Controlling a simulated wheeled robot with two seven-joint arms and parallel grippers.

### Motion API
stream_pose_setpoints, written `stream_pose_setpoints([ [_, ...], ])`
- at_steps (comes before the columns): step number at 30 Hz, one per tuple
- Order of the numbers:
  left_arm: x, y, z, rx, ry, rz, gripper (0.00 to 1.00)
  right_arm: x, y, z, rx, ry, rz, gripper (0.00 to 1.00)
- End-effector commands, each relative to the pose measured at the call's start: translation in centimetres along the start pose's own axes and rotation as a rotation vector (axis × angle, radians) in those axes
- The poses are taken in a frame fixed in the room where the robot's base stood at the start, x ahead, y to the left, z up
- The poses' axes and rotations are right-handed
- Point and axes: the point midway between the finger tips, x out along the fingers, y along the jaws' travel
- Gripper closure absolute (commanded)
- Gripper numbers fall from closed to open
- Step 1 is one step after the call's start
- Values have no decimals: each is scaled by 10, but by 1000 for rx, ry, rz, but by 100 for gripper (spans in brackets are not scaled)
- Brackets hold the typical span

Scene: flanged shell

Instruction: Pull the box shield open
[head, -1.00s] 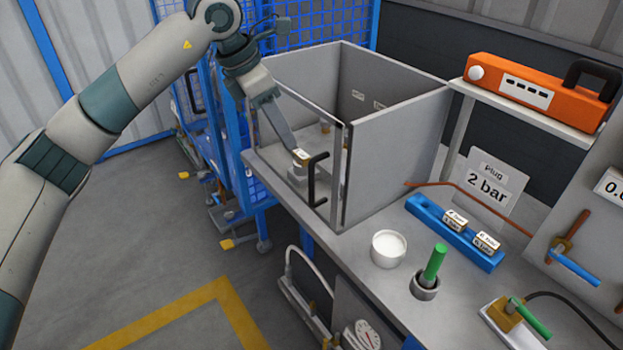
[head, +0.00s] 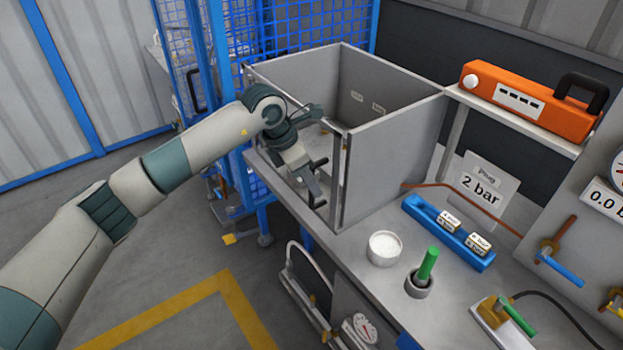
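The box shield is a grey, open-topped box (head: 392,150) on the bench. Its left front side looks see-through, with a thin grey frame (head: 338,185) at the near corner. A black handle (head: 319,163) sits close to that corner and is partly hidden by my gripper. My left gripper (head: 316,194) is at the handle, outside the box, pointing down and to the right. I cannot tell whether its fingers are around the handle or only beside it, or how wide they are. The side with the handle appears closed. My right gripper is not in view.
On the bench right of the box are a white cup (head: 384,248), a green-handled tool in a holder (head: 427,265) and a blue block (head: 445,238). An orange case (head: 530,100) stands on a shelf. Blue mesh fencing (head: 290,25) stands behind; open floor lies left.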

Motion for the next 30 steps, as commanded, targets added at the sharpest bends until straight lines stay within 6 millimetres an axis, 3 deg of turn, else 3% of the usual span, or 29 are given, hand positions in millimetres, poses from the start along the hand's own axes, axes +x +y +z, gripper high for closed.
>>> stream_pose_setpoints([
  [6, 14, 0, 0, 0, 1, 0, 69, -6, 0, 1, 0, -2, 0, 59],
  [15, 16, 0, 0, 1, 0, 1, 69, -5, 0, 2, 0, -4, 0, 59],
  [16, 16, 0, 0, 1, 0, 1, 71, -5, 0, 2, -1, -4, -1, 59],
  [20, 16, 0, 0, 1, 0, 1, 100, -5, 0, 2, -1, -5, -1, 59],
  [30, 15, 0, -5, 9, 0, -3, 100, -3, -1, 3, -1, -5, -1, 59],
])
